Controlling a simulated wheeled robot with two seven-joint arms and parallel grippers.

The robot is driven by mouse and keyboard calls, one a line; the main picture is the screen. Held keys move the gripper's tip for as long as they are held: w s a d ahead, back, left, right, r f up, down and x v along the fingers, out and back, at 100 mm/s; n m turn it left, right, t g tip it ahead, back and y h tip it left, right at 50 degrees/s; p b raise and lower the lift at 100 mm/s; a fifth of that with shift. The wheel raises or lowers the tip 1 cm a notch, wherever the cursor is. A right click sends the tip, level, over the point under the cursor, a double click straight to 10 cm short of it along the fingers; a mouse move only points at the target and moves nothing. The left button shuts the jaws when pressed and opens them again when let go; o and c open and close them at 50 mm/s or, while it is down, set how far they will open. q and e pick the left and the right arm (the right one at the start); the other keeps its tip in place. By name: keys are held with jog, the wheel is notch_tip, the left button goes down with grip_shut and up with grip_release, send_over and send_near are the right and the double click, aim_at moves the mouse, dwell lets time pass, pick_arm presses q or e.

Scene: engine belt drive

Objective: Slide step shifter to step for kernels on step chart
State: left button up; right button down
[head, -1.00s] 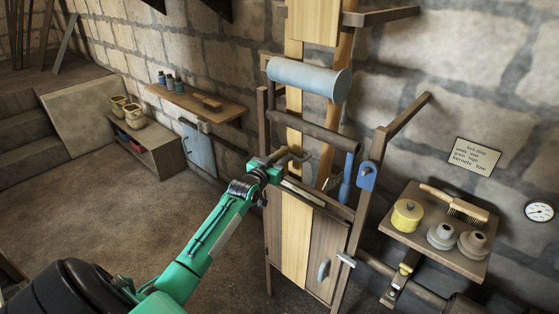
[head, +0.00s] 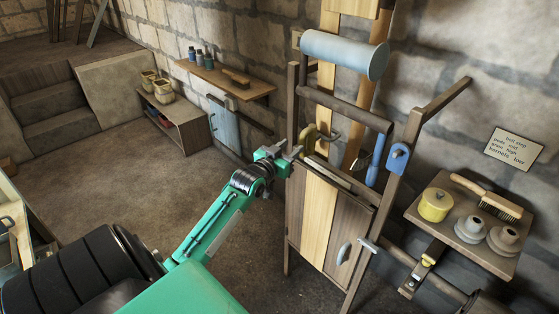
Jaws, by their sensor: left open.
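The step chart is the white card (head: 515,148) on the stone wall at right; its last line reads "kernels low". A yellowish curved hook or fork (head: 311,138), possibly the step shifter, sits at the left of the wooden frame, below the grey-blue roller (head: 345,54). A blue handle (head: 376,160) hangs at the frame's right; I cannot tell which part is the shifter. My left gripper (head: 293,153) is open, just left of and below the hook, with a small gap apparent between them. My right gripper is not in view.
The frame's post (head: 291,110) and lower panel (head: 315,220) stand close to my left gripper. A right-hand shelf (head: 425,222) holds a yellow pot (head: 436,204), a brush (head: 486,196) and two grey pulleys. The floor at left is clear.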

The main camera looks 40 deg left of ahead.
pick_arm(q)
jog(key=shift+s+d+b, duration=0.15)
jog(key=shift+s+b, duration=0.15)
jog(key=shift+s, duration=1)
jog(key=shift+s+d+b, duration=0.1)
jog(key=shift+s+b, duration=0.15)
jog(key=shift+s, duration=1)
